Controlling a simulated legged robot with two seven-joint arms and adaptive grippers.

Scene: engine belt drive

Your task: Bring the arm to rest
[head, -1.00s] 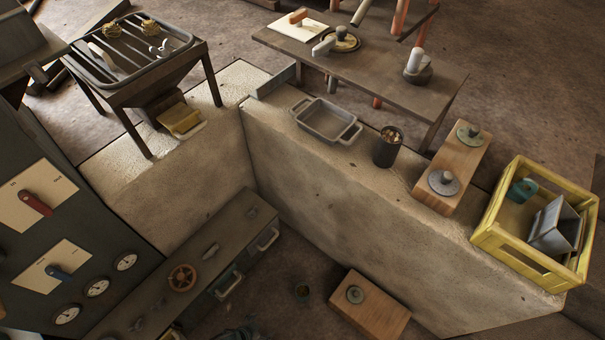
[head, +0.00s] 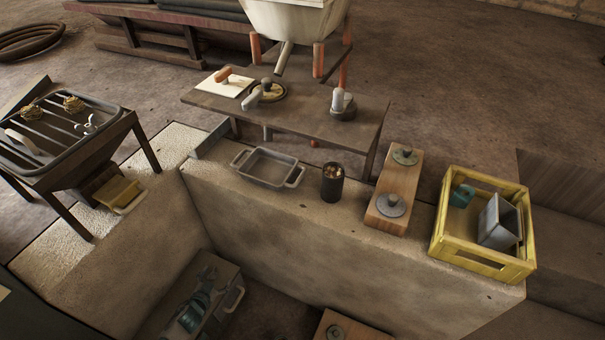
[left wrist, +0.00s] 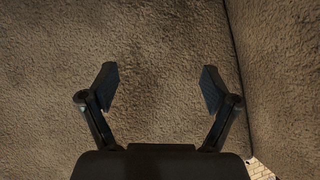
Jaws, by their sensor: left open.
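My right gripper is in neither view.
The stone wall (head: 320,250) bears a grey tray (head: 268,168), a dark cup (head: 332,183), a wooden block with two knobs (head: 398,180) and a yellow crate (head: 480,262). A rack table (head: 75,155) stands left. A low bench (head: 310,115) stands behind.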

